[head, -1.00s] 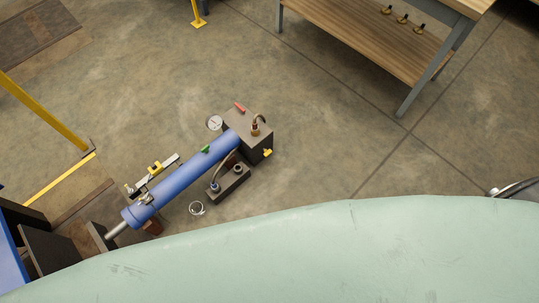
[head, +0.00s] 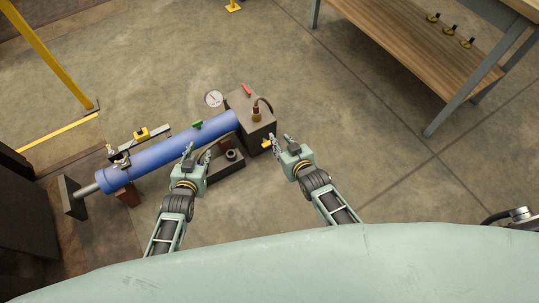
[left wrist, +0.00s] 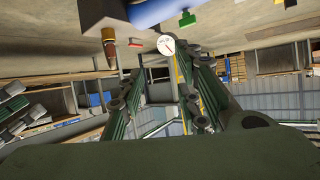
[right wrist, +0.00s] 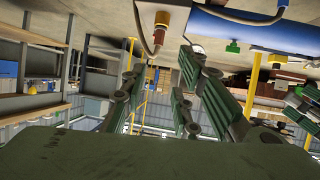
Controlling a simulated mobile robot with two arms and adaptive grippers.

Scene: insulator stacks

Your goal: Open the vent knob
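A blue cylinder (head: 165,152) on the floor joins a dark block (head: 250,118). Green (head: 197,125), red (head: 247,90) and yellow (head: 266,144) knobs or handles show on or near them; I cannot tell which is the vent knob. My left gripper (head: 198,153) is open and empty, over the near side of the cylinder in the head view. My right gripper (head: 284,140) is open and empty, just right of the yellow knob; contact cannot be told. The green knob also shows in the left wrist view (left wrist: 187,19) and the right wrist view (right wrist: 233,46).
A round gauge (head: 213,98) and a brass fitting with a hose (head: 257,114) stand by the block. A yellow piece (head: 142,133) sits on a bar beyond the cylinder. A wooden-shelved bench (head: 410,45) is at upper right. Floor between block and bench is clear.

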